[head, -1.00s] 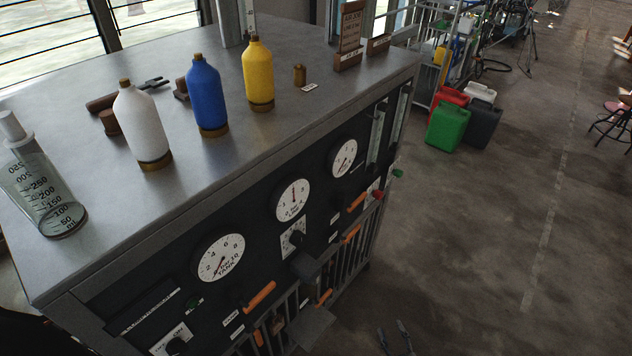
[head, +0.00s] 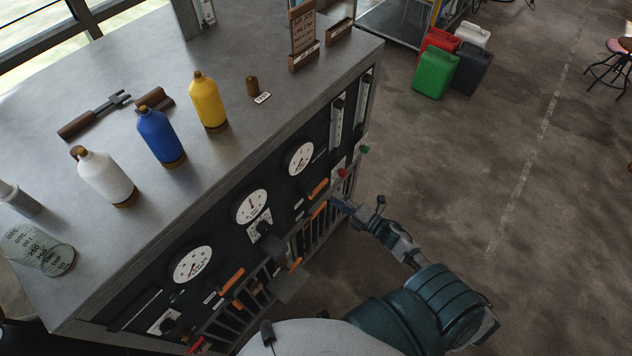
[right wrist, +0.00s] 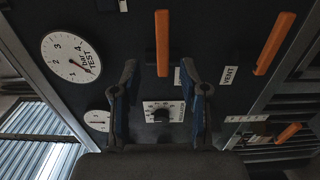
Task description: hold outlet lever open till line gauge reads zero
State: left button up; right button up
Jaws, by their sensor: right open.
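My right gripper (head: 361,208) is open and empty at the right end of the dark gauge panel. In the right wrist view its fingers (right wrist: 160,88) point at an orange lever (right wrist: 163,43), whose near end lies between and just beyond the fingertips; I see no grip on it. Its label is mostly covered by a finger. A second orange lever (right wrist: 273,43) beside it is labelled VENT. The middle gauge (head: 249,207), perhaps the line gauge, has its needle pointing roughly up; its lettering is unreadable. The TEST gauge (right wrist: 70,57) is clear. My left gripper is out of view.
The tank gauge (head: 193,264) is on the panel's left. More orange levers (head: 231,281) and a protruding dark knob (head: 264,228) stick out nearby. White, blue (head: 161,136) and yellow bottles stand on the bench top (head: 110,240). Jerrycans (head: 436,73) stand on the floor behind.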

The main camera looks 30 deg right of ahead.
aim_at(323, 186)
jog(key=x, duration=0.2)
jog(key=b+x, duration=0.1)
jog(key=x, duration=0.2)
jog(key=d+x, duration=0.1)
jog(key=x, duration=0.1)
jog(key=shift+w+a+f, duration=0.1)
jog(key=shift+w+f, duration=0.1)
jog(key=shift+w, duration=0.25)
jog(key=shift+w+a, duration=0.25)
jog(key=shift+a, duration=0.05)
jog(key=shift+d, duration=0.35)
jog(key=shift+c, duration=0.3)
jog(key=shift+d+f, duration=0.15)
jog(key=shift+d, duration=0.35)
grip_shut()
jog(key=shift+s+a, duration=0.15)
jog(key=shift+a, duration=0.15)
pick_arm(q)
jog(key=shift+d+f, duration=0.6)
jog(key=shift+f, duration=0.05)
pick_arm(e)
jog(key=shift+f, duration=0.1)
